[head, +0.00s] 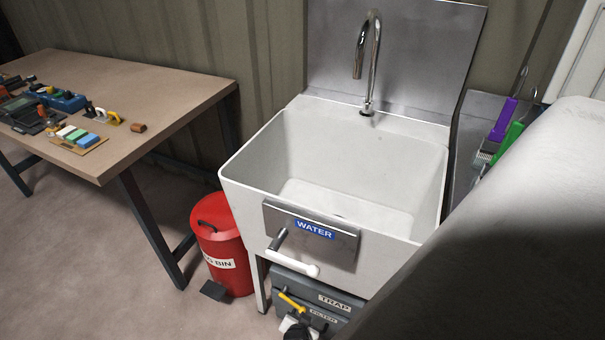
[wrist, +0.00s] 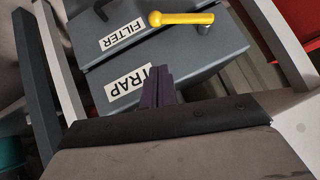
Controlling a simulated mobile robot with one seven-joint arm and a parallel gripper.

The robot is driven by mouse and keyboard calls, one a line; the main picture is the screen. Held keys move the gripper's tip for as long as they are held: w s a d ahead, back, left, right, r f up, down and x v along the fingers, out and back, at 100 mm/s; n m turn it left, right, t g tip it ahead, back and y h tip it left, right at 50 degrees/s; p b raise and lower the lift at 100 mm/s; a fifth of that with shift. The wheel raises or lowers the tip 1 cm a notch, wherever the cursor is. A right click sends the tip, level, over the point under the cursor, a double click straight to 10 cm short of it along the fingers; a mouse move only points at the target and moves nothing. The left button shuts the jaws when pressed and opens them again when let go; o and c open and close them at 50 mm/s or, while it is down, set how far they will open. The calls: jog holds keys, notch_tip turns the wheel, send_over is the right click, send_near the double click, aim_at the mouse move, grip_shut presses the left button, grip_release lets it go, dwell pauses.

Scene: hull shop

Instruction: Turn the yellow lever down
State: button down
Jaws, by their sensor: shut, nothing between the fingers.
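The yellow lever (head: 292,302) is on the front of the grey trap box (head: 283,280) under the sink. It also shows near the top edge of the wrist view (wrist: 182,18), where the box appears upside down. Its pivot is at the right there and its rounded end at the left, so it lies sideways, roughly level along the box. My gripper (wrist: 158,88) has its dark fingers together with nothing between them. In the wrist view the fingertips are beside the TRAP label and apart from the lever. My arm covers the right of the head view.
The white sink (head: 410,190) has a WATER plate (head: 325,238) with a white-handled lever (head: 293,264) above the trap box. A red bin (head: 222,245) stands left of the sink. A workbench (head: 175,85) with small items is farther left, with open floor before it.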

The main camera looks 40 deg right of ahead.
jog(key=shift+p+v, duration=0.4)
jog(key=shift+v, duration=0.55)
jog(key=shift+s+d+f, duration=0.1)
